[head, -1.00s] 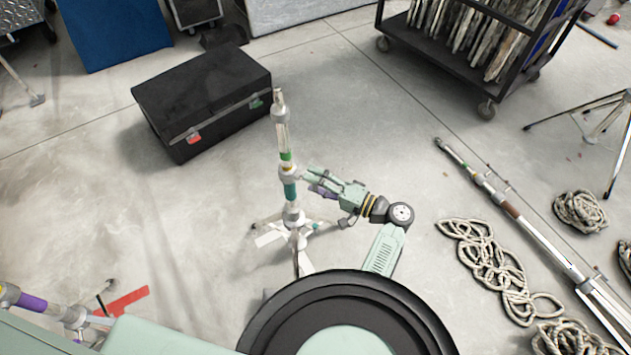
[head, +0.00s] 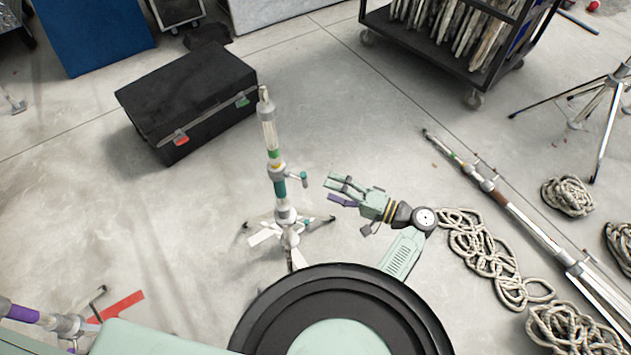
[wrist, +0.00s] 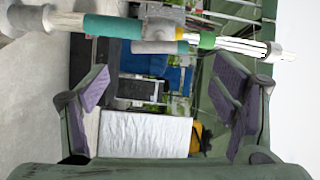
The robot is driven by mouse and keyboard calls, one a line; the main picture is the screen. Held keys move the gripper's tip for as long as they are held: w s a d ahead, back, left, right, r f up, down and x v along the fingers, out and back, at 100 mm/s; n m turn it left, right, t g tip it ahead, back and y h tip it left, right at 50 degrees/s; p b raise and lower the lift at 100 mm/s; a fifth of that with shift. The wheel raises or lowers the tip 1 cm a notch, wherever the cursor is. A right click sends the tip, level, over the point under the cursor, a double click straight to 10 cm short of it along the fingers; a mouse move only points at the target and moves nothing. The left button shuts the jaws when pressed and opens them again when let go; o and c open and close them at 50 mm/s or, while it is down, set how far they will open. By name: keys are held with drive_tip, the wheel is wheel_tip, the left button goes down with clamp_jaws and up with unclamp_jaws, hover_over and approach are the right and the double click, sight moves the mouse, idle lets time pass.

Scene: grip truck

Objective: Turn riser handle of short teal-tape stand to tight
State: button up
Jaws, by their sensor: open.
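The short stand (head: 268,130) stands upright on spread legs, with teal tape (head: 279,188) below its collar and a green band above it. Its riser handle (head: 297,177) sticks out to the right from the collar, with a teal end. My gripper (head: 336,190) is open and empty, right of the handle with a gap between them. In the wrist view the stand lies across the top, with the teal tape (wrist: 113,28) at left and the grey handle (wrist: 153,47) below the collar. The handle is not between my fingers (wrist: 168,92).
A black case (head: 190,98) sits behind left of the stand. A wheeled cart (head: 440,55) is at the back right. A long pole stand (head: 510,205) and coiled ropes (head: 480,250) lie at right. A purple-taped stand (head: 30,314) is at lower left.

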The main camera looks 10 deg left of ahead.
drive_tip(key=v, duration=0.3)
drive_tip(key=shift+d, duration=0.3)
